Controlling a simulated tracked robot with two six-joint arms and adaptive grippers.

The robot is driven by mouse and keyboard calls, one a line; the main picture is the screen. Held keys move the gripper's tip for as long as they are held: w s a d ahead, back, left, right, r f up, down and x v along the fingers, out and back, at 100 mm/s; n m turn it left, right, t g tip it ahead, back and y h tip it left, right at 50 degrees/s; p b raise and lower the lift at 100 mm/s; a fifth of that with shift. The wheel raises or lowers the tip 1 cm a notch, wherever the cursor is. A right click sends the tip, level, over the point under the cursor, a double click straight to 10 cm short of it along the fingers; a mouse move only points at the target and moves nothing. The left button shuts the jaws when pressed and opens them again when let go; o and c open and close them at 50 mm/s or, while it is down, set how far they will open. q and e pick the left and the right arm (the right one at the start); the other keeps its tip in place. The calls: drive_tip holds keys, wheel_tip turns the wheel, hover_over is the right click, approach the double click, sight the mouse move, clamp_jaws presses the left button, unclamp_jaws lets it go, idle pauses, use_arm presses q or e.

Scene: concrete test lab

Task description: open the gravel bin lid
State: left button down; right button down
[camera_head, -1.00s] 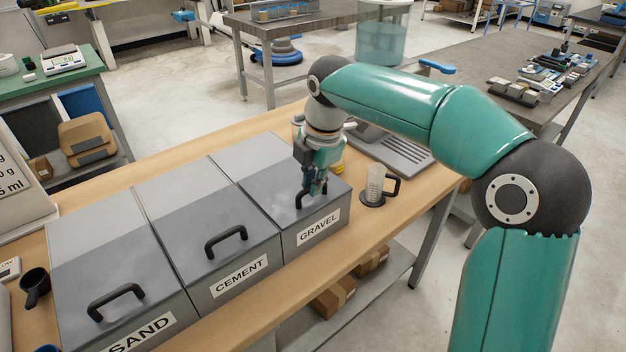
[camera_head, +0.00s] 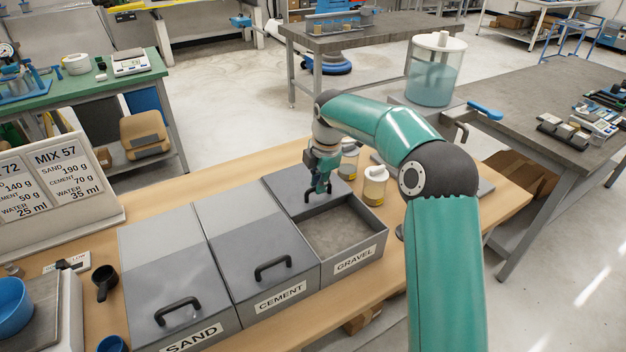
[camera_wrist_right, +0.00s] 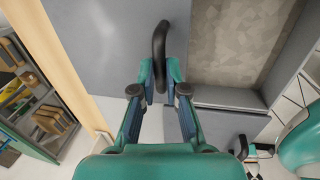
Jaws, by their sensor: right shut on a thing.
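The gravel bin (camera_head: 354,260) is the rightmost of three grey bins on the wooden bench. Its grey lid (camera_head: 285,184) is slid toward the back, and the front of the bin is open with grey gravel (camera_head: 335,232) showing inside. My right gripper (camera_head: 319,190) is shut on the lid's black handle (camera_head: 308,196). In the right wrist view the two fingers (camera_wrist_right: 160,90) sit either side of the handle (camera_wrist_right: 160,50), with the open bin to the right of it. My left gripper is not in view.
The cement bin (camera_head: 283,294) and sand bin (camera_head: 192,338) stand to the left with lids shut. Containers (camera_head: 375,185) stand close to the right of the gravel lid. A recipe board (camera_head: 50,185) and a black scoop (camera_head: 104,283) are at the left.

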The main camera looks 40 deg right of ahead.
drive_tip(key=shift+w+d, duration=0.1)
drive_tip(key=shift+d, duration=0.05)
drive_tip(key=c, duration=1.2)
unclamp_jaws()
drive_tip(key=shift+r, duration=0.15)
wheel_tip(320, 180, up, 12)
drive_tip(key=s, duration=0.2)
drive_tip(key=shift+s+a+f, duration=0.25)
drive_tip(key=shift+s+a, duration=0.05)
drive_tip(key=shift+a, duration=0.05)
